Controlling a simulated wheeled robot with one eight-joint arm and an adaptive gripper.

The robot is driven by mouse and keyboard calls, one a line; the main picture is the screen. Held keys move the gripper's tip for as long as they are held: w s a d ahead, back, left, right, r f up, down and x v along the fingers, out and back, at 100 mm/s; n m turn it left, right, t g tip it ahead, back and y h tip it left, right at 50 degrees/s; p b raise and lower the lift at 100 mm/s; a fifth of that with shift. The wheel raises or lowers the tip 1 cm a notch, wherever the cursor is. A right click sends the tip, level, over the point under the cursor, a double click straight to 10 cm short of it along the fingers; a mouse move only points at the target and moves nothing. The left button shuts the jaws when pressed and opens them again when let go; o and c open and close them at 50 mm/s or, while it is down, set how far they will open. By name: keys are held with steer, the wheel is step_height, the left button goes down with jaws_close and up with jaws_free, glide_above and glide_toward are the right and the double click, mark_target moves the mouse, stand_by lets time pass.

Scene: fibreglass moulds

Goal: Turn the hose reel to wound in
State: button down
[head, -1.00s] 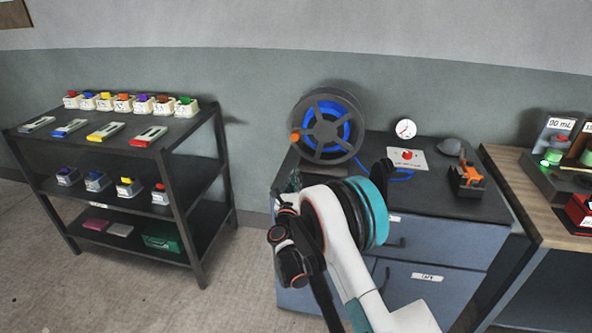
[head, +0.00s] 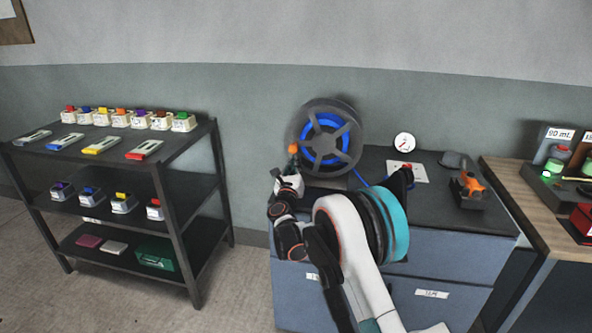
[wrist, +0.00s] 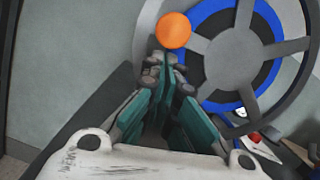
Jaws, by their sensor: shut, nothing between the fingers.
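The hose reel (head: 343,133) stands upright on the dark top of the blue cabinet, with grey spokes and blue hose showing behind them. It fills the right of the wrist view (wrist: 219,58). Its orange knob (wrist: 174,30) sits at the left of the rim; in the head view the knob (head: 293,149) shows just above my gripper. My gripper (head: 291,165) is shut and empty. In the wrist view its fingertips (wrist: 168,60) are just below the knob; I cannot tell whether they touch it. Part of the reel's lower left is hidden by the gripper.
A round gauge (head: 404,142), a white plate with a red part (head: 407,171) and an orange tool (head: 470,184) are on the cabinet, right of the reel. A dark shelf rack (head: 180,200) stands left. A wooden bench (head: 510,172) is at right.

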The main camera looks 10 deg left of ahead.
mark_target(308, 117)
steer(key=shift+a+r, duration=0.1)
stand_by(0.3)
steer(key=shift+a+r+m, duration=0.1)
steer(key=shift+r+m, duration=0.1)
steer(key=shift+m, duration=0.3)
steer(key=shift+a+r, duration=0.1)
step_height(308, 117, up, 10)
steer(key=m+h+p, duration=0.1)
steer(key=m+p, duration=0.1)
steer(key=m, duration=0.3)
steer(key=m+h+p, duration=0.2)
steer(key=m+p, duration=0.1)
steer(key=m, duration=0.2)
steer(key=shift+m, duration=0.3)
steer(key=shift+d+r+p, duration=0.85)
steer(key=shift+d+r, duration=0.7)
steer(key=shift+r, duration=0.15)
